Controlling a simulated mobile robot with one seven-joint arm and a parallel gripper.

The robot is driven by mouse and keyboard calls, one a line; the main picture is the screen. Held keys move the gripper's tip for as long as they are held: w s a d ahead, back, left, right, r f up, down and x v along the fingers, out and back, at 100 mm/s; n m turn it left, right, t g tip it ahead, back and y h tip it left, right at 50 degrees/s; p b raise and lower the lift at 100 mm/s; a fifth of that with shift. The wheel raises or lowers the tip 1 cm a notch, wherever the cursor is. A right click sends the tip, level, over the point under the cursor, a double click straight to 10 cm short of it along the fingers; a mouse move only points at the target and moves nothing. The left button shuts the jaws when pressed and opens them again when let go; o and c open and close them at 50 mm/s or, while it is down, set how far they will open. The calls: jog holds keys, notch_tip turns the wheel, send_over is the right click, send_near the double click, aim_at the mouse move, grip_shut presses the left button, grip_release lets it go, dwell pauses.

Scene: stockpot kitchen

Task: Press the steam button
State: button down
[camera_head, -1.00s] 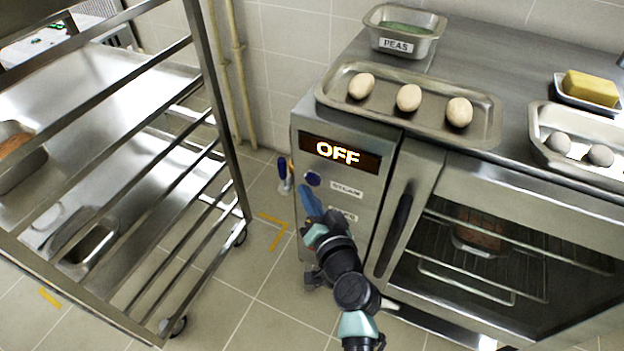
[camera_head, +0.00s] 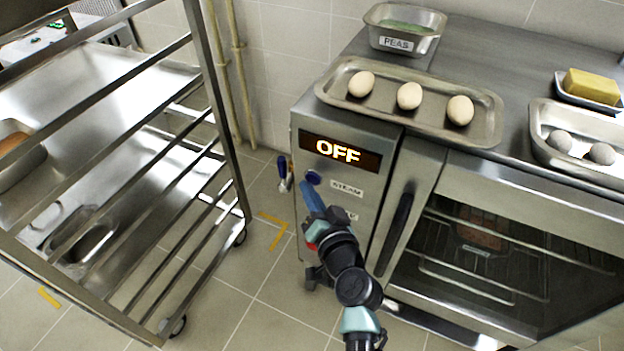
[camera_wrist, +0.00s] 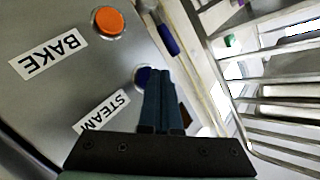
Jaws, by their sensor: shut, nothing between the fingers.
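The blue steam button (camera_head: 313,177) sits on the oven's control panel, below the lit display (camera_head: 341,152) reading OFF and beside the STEAM label (camera_head: 347,188). My gripper (camera_head: 306,184) is shut and empty, its blue fingertips just below the button in the head view. In the wrist view the shut fingers (camera_wrist: 157,75) overlap the right part of the steam button (camera_wrist: 141,76), next to the STEAM label (camera_wrist: 103,112). I cannot tell whether the fingertips touch it.
An orange button (camera_wrist: 108,21) with a BAKE label (camera_wrist: 48,55) is on the same panel. A metal rack (camera_head: 228,140) stands left, with floor between it and the oven. The oven door handle (camera_head: 395,234) is right of my arm. A tray of eggs (camera_head: 335,92) lies on top.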

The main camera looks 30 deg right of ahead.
jog(key=shift+w+d+b, duration=0.3)
jog(key=shift+w+d, duration=0.05)
jog(key=shift+d, duration=0.1)
dwell(0.7)
dwell(0.4)
jog(key=shift+s+a, duration=0.55)
jog(key=shift+a, duration=0.1)
jog(key=s+a, duration=0.1)
jog(key=a, duration=0.1)
jog(key=s+a+p, duration=0.1)
jog(key=s+a, duration=0.1)
dwell(0.3)
dwell(0.7)
